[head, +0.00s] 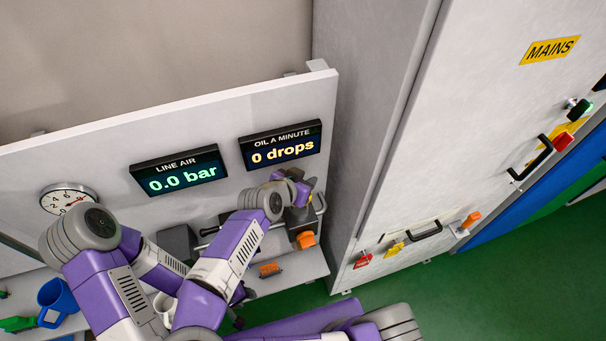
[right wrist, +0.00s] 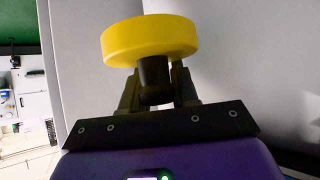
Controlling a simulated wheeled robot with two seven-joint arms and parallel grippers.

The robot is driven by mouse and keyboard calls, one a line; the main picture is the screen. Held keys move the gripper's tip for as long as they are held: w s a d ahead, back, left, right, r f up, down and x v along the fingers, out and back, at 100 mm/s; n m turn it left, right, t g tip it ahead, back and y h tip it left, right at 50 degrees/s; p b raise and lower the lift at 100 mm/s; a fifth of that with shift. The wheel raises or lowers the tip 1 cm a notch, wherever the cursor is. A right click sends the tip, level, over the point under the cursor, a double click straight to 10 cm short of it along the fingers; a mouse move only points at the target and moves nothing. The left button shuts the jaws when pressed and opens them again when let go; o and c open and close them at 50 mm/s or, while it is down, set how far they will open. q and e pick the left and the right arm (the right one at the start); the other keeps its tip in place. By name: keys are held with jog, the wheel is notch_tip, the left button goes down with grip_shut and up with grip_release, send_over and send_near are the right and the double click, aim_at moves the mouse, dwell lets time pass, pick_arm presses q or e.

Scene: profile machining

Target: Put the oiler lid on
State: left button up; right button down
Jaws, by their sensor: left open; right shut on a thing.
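The lid (right wrist: 150,40) is a yellow disc with a dark stem below it. My right gripper (right wrist: 157,88) is shut on that stem, and the lid stands above the fingertips in the right wrist view. In the head view my right gripper (head: 300,187) is small and partly hidden by its own arm, below the oil display. My left gripper (head: 236,318) shows only as a dark part low in the head view, mostly covered by my arms; it is open. I cannot clearly make out the oiler; a grey fitting with an orange part (head: 305,240) stands just below my right gripper.
A line air display (head: 178,171) reads 0.0 bar, and an oil display (head: 280,146) reads 0 drops. A round gauge (head: 68,198) is at left. A tall grey cabinet (head: 375,110) stands close at right.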

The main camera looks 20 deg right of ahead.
jog(key=shift+s+r, duration=0.1)
jog(key=shift+s, duration=0.05)
jog(key=shift+f, duration=2.55)
jog(key=shift+f, duration=0.65)
jog(key=shift+d+f, duration=0.1)
jog(key=shift+f, duration=0.4)
jog(key=c, duration=0.8)
grip_release()
jog(key=shift+r, duration=0.15)
